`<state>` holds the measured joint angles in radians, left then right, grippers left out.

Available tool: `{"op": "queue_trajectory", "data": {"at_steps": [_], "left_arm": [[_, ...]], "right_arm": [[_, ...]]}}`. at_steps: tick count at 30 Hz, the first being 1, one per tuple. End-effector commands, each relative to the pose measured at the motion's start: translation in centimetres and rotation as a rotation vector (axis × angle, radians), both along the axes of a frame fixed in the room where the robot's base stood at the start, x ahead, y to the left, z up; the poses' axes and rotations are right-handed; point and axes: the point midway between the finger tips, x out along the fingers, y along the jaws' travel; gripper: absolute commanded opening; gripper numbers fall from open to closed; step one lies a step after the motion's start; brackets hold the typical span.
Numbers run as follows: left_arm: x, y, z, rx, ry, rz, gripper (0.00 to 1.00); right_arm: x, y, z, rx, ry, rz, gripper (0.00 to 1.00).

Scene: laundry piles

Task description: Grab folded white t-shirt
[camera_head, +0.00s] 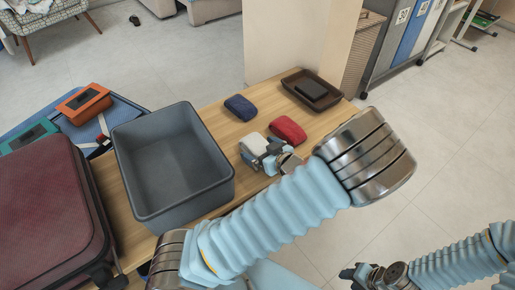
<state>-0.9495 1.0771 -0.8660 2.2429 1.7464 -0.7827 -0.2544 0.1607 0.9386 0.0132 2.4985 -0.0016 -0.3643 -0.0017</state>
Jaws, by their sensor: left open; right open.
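The folded white t-shirt (251,146) lies on the wooden table, right of the grey bin. My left gripper (261,157) is open at the shirt's near right side and covers part of it. I cannot tell whether the fingers touch the cloth. My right gripper (352,274) is open and empty low in the picture at the right, away from the table.
An empty grey bin (206,192) stands left of the shirt. A folded blue cloth (240,107) and a folded red cloth (288,130) lie close by. A dark brown tray (330,102) holds a black item. A dark red suitcase (50,215) is at the left.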

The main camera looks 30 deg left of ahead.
Motion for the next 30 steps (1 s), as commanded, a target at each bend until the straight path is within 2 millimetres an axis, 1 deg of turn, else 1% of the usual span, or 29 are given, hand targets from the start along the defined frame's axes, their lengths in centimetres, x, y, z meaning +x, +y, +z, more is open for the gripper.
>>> {"op": "queue_trajectory", "data": {"at_steps": [6,7,17,18,25,28,30], "left_arm": [[0.1,0.1,-0.1,-0.001,0.000,-0.001,1.00],[0.1,0.1,-0.1,-0.001,0.000,-0.001,0.98],[0.1,0.1,-0.1,-0.001,0.000,-0.001,0.48],[0.1,0.1,0.0,-0.001,0.000,-0.001,0.47],[0.1,0.1,0.1,-0.001,0.000,-0.001,0.46],[0.1,0.1,0.7,-0.002,-0.002,0.000,0.46],[0.1,0.1,1.6,-0.003,-0.003,0.001,0.46]], "right_arm": [[0.0,0.0,0.0,0.000,-0.001,0.000,0.43],[0.0,0.0,0.0,0.000,0.000,0.000,0.43],[0.0,0.0,0.0,0.000,0.000,0.000,0.43],[0.0,0.0,0.0,0.000,0.000,0.000,0.43],[0.0,0.0,0.1,0.000,0.000,0.000,0.43],[0.0,0.1,0.3,0.001,0.000,0.001,0.43],[0.0,0.1,0.6,0.002,0.001,0.003,0.43]]}}
